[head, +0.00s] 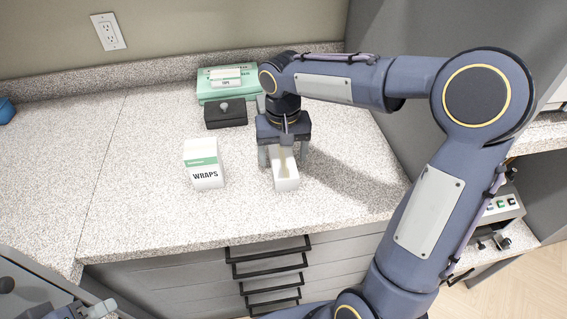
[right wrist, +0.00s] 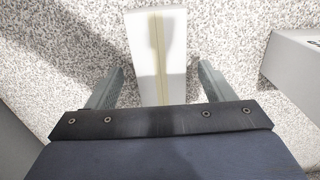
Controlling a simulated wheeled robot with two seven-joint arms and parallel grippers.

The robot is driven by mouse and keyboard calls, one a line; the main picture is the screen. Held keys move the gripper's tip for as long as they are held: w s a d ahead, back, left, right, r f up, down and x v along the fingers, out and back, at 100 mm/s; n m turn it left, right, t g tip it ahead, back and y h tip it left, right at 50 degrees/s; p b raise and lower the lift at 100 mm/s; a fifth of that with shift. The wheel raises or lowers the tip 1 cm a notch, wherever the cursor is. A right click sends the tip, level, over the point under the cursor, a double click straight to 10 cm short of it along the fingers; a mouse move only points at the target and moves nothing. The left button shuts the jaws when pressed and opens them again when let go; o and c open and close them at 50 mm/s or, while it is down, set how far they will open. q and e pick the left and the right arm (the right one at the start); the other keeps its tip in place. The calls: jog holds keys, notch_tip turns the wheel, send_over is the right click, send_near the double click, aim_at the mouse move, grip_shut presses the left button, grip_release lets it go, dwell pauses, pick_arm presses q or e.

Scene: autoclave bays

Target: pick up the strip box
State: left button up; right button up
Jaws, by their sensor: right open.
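The strip box is a small white box (head: 286,183) with a tan stripe down its middle. It stands on the speckled counter, and the right wrist view shows it too (right wrist: 172,30). My right gripper (head: 282,158) is open above it, pointing down. In the right wrist view the gripper's two grey fingers (right wrist: 158,88) are on either side of the box, with a gap at each side. The near part of the box is hidden there by the gripper body.
A white and green WRAPS box (head: 204,164) stands left of the strip box. Behind are a dark box with a knob (head: 226,113) and a green case (head: 211,88) with a labelled box on it.

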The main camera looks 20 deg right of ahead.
aim_at(283, 159)
jog(key=shift+f, duration=1.55)
jog(key=shift+c, duration=0.3)
jog(key=c, duration=1)
jog(key=shift+r, duration=0.2)
